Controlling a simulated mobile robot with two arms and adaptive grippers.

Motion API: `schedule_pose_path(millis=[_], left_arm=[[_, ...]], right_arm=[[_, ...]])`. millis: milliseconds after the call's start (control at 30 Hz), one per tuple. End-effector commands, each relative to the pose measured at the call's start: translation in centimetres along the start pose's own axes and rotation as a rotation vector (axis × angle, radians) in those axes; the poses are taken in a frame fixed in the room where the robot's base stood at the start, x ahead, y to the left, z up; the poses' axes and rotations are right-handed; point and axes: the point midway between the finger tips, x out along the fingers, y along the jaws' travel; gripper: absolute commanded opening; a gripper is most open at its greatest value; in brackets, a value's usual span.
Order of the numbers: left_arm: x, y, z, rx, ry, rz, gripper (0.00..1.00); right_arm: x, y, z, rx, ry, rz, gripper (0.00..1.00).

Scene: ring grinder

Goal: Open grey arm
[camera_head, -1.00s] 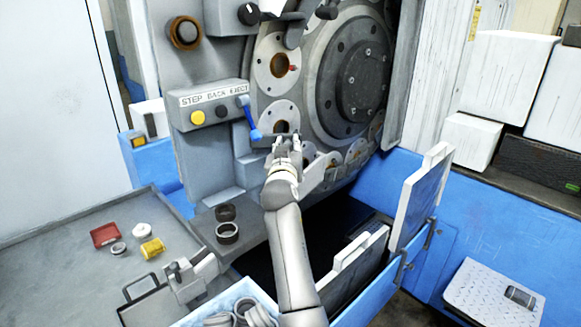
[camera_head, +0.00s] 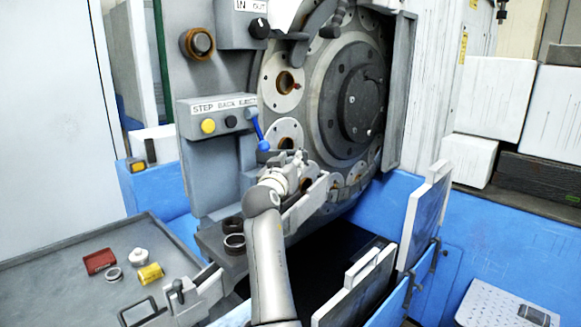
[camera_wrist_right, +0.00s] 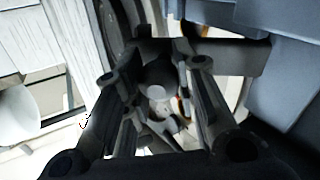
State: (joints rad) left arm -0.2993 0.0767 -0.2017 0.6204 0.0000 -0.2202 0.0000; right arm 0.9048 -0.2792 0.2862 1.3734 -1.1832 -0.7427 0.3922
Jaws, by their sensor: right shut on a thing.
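The grey arm is a short bar on the machine front, below the blue-knobbed lever (camera_head: 258,130) and close to the lower round port (camera_head: 286,133). In the head view my right gripper (camera_head: 291,160) is at this bar and mostly hides it. In the right wrist view the dark grey arm (camera_wrist_right: 228,56) runs crosswise at the fingertips, and my right gripper (camera_wrist_right: 150,62) is shut on it. The exact contact of the fingers is dark and hard to make out. My left gripper is not in view.
A pale bracket (camera_head: 305,207) stands close beside my right wrist. White panels (camera_head: 424,215) stand upright at the right. A grey table (camera_head: 60,270) at the left holds a red block (camera_head: 99,261), a yellow cylinder (camera_head: 150,273) and rings. Dark rings (camera_head: 234,243) lie on the machine ledge.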

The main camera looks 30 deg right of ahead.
Motion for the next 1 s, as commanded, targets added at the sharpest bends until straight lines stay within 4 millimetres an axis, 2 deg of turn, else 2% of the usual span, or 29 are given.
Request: schedule_pose_path(millis=[200, 233, 400, 833, 1000], left_arm=[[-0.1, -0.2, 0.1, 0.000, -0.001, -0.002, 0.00], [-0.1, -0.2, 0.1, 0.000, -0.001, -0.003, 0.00], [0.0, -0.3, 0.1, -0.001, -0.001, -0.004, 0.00], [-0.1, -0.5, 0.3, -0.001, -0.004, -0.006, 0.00], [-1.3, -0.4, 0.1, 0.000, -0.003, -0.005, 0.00]], right_arm=[[0.0, 0.1, -0.3, 0.003, 0.004, 0.000, 0.00], [0.0, 0.1, -0.3, 0.003, 0.004, 0.000, 0.30], [0.0, 0.1, -0.2, 0.002, 0.003, 0.000, 0.49], [0.0, 0.1, -0.1, 0.000, 0.001, -0.001, 0.49], [-0.1, 0.2, -0.4, 0.000, 0.003, -0.017, 0.49]])
